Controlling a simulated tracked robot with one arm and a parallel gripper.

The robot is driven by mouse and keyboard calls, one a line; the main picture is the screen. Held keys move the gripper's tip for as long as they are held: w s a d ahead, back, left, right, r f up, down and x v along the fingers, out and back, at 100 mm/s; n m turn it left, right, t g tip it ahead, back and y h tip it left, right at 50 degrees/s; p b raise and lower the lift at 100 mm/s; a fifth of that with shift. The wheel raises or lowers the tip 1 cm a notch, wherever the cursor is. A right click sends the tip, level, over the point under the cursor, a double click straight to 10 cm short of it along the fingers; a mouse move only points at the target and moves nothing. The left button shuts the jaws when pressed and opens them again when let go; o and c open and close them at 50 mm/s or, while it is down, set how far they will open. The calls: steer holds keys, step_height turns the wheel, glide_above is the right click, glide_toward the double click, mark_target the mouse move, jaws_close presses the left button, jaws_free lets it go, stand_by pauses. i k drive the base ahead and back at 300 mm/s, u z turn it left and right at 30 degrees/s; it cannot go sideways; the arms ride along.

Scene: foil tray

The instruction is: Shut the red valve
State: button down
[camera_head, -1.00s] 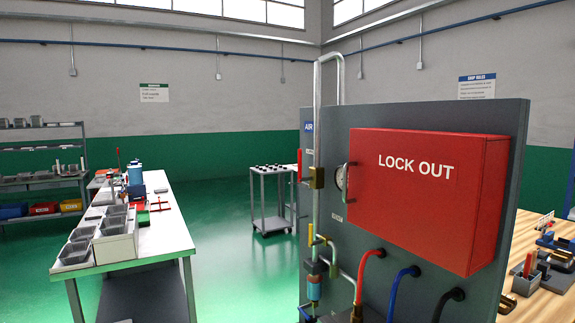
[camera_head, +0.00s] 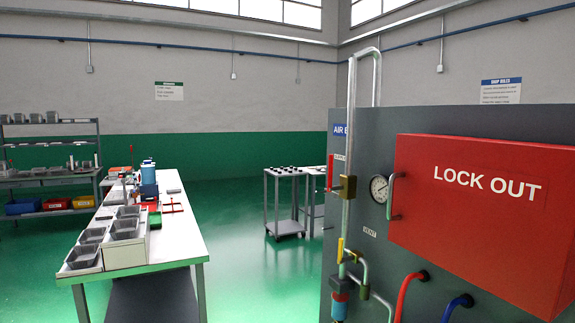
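A grey panel (camera_head: 470,118) stands at the right, with a metal pipe (camera_head: 351,110) running down near its left edge. A brass valve body (camera_head: 348,187) sits on the pipe. A red lever (camera_head: 330,172) stands upright just left of it, roughly parallel to the pipe; this looks like the red valve's handle. Lower on the same pipe is a valve with a yellow handle (camera_head: 340,250), also roughly upright. My gripper is not in view.
A red LOCK OUT box (camera_head: 480,215) with a handle juts from the panel, right of a round gauge (camera_head: 379,189). Red (camera_head: 405,297) and blue (camera_head: 458,305) hoses hang below. A white workbench (camera_head: 180,225) with bins stands left, a cart (camera_head: 285,205) behind. Green floor (camera_head: 255,285) is clear between.

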mark_target(329, 189)
steer(key=u, duration=0.2)
steer(key=i, duration=1.6)
steer(key=z, duration=0.65)
